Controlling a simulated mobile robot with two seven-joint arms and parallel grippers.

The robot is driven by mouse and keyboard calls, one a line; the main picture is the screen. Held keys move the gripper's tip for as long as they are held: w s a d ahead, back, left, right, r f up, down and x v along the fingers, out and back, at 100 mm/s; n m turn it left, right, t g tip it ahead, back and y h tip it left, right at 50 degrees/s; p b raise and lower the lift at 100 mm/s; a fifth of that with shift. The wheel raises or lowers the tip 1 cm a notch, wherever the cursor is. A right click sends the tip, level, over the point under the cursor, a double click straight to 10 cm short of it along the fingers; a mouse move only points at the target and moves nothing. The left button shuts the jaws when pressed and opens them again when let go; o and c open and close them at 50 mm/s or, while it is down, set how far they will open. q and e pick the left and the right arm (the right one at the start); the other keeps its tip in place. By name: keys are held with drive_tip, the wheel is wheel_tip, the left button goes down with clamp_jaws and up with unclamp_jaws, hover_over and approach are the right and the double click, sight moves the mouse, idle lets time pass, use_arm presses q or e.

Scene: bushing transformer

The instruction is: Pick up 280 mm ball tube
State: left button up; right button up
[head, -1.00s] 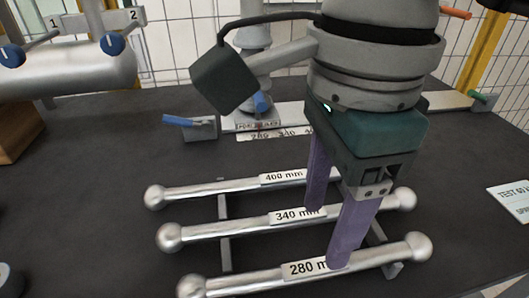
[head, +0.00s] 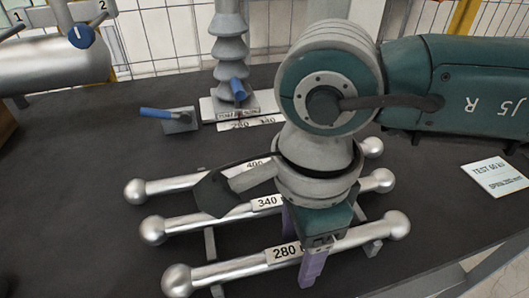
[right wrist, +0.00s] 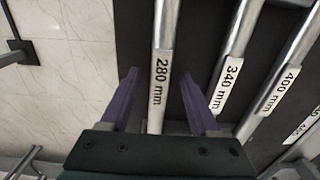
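The 280 mm ball tube (head: 225,268) is a silver bar with a ball at each end, lying nearest in the head view on a rack with the 340 mm (head: 220,217) and 400 mm (head: 185,184) tubes behind it. My right gripper (head: 300,250) points down at its middle, by the label. In the right wrist view the purple fingers (right wrist: 157,98) are open, one on each side of the 280 mm tube (right wrist: 166,30). Whether they touch it I cannot tell. My left gripper is not in view.
A grey ribbed bushing (head: 231,50) stands behind the rack, with a blue-handled clamp (head: 180,120) to its left. A white test sign (head: 497,178) lies at the right. The dark table is bare left of the rack.

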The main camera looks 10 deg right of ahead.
clamp_jaws()
drive_tip(key=shift+r, duration=0.1)
idle(0.5)
